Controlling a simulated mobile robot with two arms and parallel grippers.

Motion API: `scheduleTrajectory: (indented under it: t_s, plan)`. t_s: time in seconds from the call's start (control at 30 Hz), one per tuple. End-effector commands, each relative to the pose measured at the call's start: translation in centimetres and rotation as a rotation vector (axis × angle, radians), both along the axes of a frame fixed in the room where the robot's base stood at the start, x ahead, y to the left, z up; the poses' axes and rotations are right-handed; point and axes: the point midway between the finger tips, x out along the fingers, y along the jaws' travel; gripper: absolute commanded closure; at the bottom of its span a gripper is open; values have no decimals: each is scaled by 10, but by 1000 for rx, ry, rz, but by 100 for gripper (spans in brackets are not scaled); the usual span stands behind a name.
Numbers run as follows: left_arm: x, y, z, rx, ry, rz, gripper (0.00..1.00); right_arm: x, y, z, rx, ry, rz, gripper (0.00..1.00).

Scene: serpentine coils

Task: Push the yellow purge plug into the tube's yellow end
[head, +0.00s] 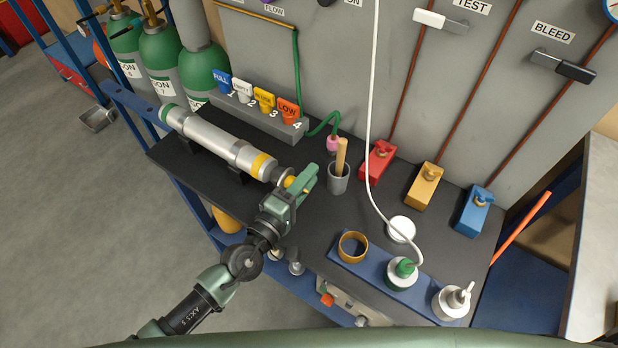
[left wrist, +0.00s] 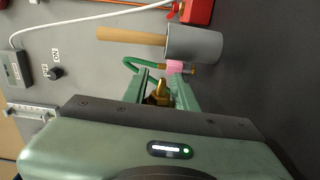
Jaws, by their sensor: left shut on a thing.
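The silver tube (head: 215,140) lies on dark supports on the black bench, with a green band at its upper left end and a yellow band (head: 263,166) at its lower right end. My left gripper (head: 303,181) is just off the yellow end, shut on the yellow purge plug (head: 290,182). The plug shows as a brass-yellow piece between the fingers in the left wrist view (left wrist: 160,92). A grey round part sits between the yellow band and the fingers. I cannot tell whether the plug touches or enters the tube. My right gripper is not in view.
A grey cup (head: 339,179) with a wooden handle stands right of my left gripper. A manifold with coloured tags (head: 255,115) is behind the tube. Red, yellow and blue blocks (head: 425,187) line the panel.

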Motion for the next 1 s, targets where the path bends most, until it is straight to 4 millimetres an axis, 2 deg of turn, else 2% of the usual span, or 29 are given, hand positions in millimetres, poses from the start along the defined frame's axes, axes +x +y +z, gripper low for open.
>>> scheduleTrajectory:
  t_s: [0.27,1.0]
  plan:
    - [1,1,0,-1,-1,0,100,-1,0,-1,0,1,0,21]
    - [15,21,0,-1,-2,0,100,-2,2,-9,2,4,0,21]
